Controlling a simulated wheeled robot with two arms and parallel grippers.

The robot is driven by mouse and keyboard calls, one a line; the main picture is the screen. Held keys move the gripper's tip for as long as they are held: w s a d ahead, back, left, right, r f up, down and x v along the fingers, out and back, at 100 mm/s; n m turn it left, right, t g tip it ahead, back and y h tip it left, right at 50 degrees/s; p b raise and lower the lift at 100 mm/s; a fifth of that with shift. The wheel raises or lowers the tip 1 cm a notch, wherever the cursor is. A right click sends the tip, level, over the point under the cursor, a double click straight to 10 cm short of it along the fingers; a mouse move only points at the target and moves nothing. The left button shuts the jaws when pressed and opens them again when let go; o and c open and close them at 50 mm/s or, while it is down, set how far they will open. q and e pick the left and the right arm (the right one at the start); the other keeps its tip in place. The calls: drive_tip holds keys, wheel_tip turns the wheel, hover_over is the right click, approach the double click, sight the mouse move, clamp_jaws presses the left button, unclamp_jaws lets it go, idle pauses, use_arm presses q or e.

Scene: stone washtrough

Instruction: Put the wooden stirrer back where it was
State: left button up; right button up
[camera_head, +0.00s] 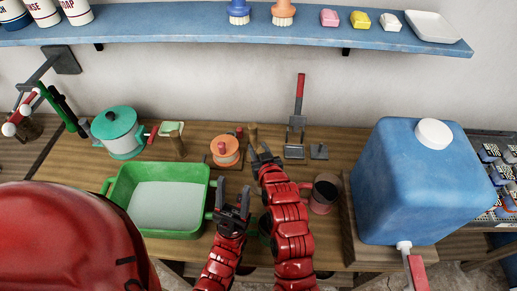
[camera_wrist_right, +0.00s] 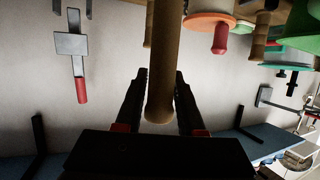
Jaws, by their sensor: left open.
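The wooden stirrer (camera_head: 253,134) is a tan round stick, upright behind the tip of my right gripper (camera_head: 263,157) in the head view. In the right wrist view the stick (camera_wrist_right: 161,60) runs down between the two fingers, its rounded end close to the palm. My right gripper (camera_wrist_right: 158,95) looks closed on it, a finger against each side. Its far end is out of sight. My left gripper (camera_head: 234,206) is open and empty, beside the right end of the green basin (camera_head: 118,182).
An orange-topped spool (camera_head: 225,151) stands left of my right gripper, a wooden post (camera_head: 178,144) farther left. A large blue container (camera_head: 408,190) fills the right side.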

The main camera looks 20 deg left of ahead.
drive_tip(key=shift+o, duration=1.1)
drive_tip(key=shift+s+d+r, duration=0.3)
drive_tip(key=shift+s+r, duration=0.05)
drive_tip(key=v, duration=1.1)
